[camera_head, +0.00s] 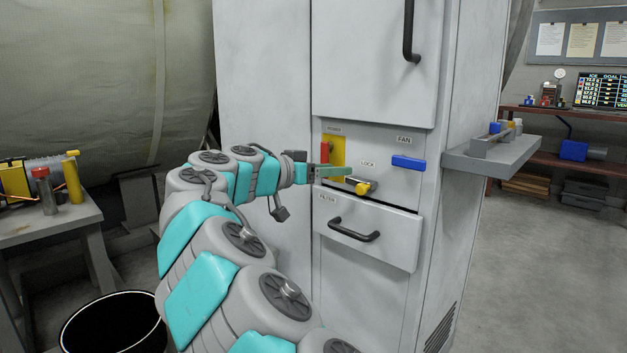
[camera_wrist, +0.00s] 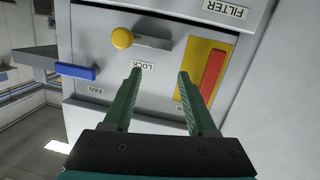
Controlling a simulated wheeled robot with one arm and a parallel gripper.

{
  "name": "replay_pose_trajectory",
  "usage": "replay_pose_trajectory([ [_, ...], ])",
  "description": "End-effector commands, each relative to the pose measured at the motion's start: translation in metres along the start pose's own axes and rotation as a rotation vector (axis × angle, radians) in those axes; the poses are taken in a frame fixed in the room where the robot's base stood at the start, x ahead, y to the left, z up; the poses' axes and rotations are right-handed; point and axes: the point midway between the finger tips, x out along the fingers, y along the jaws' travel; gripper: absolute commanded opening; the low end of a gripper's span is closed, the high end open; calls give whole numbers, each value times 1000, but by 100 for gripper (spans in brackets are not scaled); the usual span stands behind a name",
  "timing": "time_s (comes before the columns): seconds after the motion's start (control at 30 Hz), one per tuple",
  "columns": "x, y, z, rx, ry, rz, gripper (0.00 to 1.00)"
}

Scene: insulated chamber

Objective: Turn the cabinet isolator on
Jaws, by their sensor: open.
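The cabinet (camera_head: 262,80) carries a panel with a yellow plate (camera_head: 338,147) labelled POWER. A red isolator handle (camera_head: 324,152) stands upright on it; the handle also shows in the wrist view (camera_wrist: 212,75), where the picture is upside down. My gripper (camera_head: 350,171) is in front of the panel, just below the red handle in the head view. In the wrist view its two green fingers (camera_wrist: 160,73) are spread with nothing between them. One finger overlaps the yellow plate beside the red handle; I cannot tell whether it touches.
A yellow-ended LOCK knob (camera_head: 364,187) sits close below my fingers. A blue FAN handle (camera_head: 408,163) is to the right. The FILTER drawer (camera_head: 400,243) with a black handle is below. A side shelf (camera_head: 470,161) juts out right. A table (camera_head: 45,225) and black bin (camera_head: 110,325) stand left.

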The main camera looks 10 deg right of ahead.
Motion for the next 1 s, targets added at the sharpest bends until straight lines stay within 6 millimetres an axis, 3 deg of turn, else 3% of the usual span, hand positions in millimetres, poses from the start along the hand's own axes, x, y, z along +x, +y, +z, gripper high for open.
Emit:
replay_pose_trajectory([
  [0.03, -8, -21, 9, 20, 47, -24, 57],
  [0.13, -24, -47, 15, 60, 109, -59, 57],
  [0.33, -35, -64, 16, 95, 153, -88, 57],
  [0.8, 28, -69, 6, 95, 149, -86, 57],
  [1.0, 39, -69, 4, 95, 152, -87, 57],
])
